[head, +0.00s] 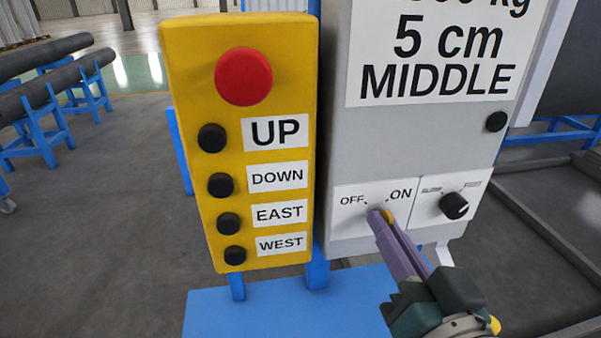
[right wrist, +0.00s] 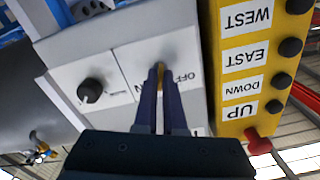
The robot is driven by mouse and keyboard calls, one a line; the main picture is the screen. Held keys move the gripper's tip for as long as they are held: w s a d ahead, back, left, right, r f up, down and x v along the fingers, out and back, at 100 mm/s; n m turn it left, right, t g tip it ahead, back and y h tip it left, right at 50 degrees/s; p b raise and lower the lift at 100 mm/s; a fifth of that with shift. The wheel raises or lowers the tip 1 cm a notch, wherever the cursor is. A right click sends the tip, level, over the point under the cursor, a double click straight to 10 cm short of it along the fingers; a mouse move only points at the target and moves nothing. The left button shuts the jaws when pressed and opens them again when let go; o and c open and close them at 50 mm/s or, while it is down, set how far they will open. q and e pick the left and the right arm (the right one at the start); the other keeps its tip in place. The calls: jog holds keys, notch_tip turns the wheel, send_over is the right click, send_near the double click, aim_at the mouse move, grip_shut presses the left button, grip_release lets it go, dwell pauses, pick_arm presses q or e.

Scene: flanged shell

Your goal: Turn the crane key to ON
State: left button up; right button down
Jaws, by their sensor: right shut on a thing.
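The crane key (head: 387,214) is a small yellow-orange piece at the switch plate marked OFF and ON, low on the grey control box (head: 345,140). My right gripper (head: 381,217) reaches it from the lower right, its long purple fingers shut on it. In the right wrist view the fingertips of my right gripper (right wrist: 160,70) close around the yellow key (right wrist: 160,80), in front of the plate. The fingers hide most of the key, so I cannot tell which way it points. My left gripper is not in view.
A yellow button panel (head: 180,110) with a red button (head: 243,77) and several black buttons stands just left of the box. A black knob (head: 454,205) sits right of the key. Pipes on blue stands (head: 35,135) are at the back left.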

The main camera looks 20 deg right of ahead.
jog(key=shift+m, duration=2.3)
jog(key=c, duration=1)
grip_release()
jog(key=shift+s, duration=0.1)
jog(key=b+v, duration=0.1)
jog(key=v, duration=0.8)
jog(key=shift+s+b, duration=0.3)
jog(key=shift+s, duration=0.1)
